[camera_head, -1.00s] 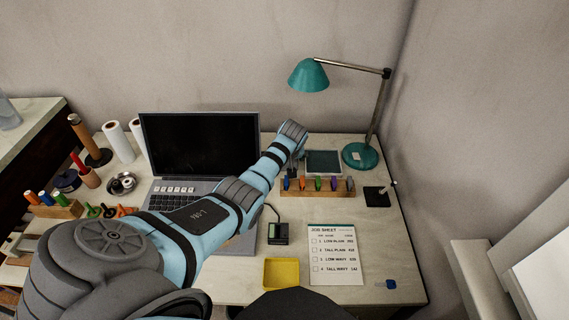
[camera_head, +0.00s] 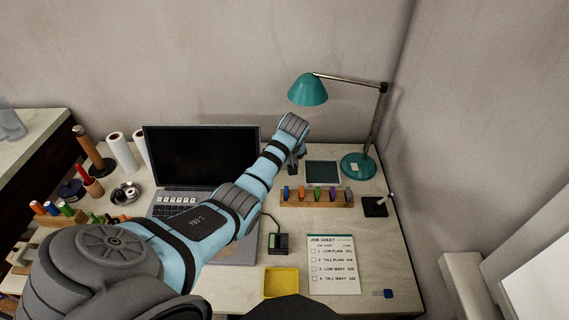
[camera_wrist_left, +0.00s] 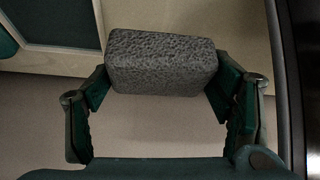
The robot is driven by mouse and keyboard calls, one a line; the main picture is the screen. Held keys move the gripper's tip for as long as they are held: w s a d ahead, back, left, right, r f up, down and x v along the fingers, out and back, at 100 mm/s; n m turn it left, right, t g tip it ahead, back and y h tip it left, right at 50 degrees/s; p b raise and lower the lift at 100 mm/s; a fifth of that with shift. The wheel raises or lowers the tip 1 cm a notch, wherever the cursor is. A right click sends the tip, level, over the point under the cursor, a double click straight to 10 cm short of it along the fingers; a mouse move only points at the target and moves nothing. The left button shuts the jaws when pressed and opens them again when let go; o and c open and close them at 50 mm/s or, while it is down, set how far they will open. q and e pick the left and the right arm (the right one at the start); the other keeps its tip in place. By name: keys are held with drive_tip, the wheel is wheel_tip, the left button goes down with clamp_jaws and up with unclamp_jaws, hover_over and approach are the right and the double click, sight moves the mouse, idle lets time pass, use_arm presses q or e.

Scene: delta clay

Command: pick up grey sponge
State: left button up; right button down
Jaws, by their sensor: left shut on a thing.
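The grey sponge (camera_wrist_left: 160,62) is a rough, speckled block with rounded edges in the left wrist view. My left gripper (camera_wrist_left: 161,84) is shut on it, with one dark green finger against each end. Behind the sponge in that view are a pale surface and the corner of a dark framed panel. In the head view my left arm reaches from the lower left towards the back of the desk. Its gripper (camera_head: 293,167) is mostly hidden below the wrist there, and I cannot make out the sponge. My right gripper is not in view.
A laptop (camera_head: 200,155) stands left of the gripper. A teal lamp (camera_head: 307,90), a dark framed pad (camera_head: 322,173) and a wooden rack (camera_head: 317,198) of coloured pieces are close by. A yellow tray (camera_head: 281,283) and job sheet (camera_head: 333,265) lie in front.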

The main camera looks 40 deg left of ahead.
use_arm(q)
drive_tip(key=s+d+p, duration=0.4)
drive_tip(key=s+d, duration=0.8)
drive_tip(key=s, duration=0.3)
drive_tip(key=shift+s+r, duration=0.35)
drive_tip(key=shift+r, duration=0.1)
drive_tip(key=o, duration=0.4)
drive_tip(key=shift+a, duration=0.1)
drive_tip(key=shift+c, duration=1.4)
drive_tip(key=shift+f, duration=0.1)
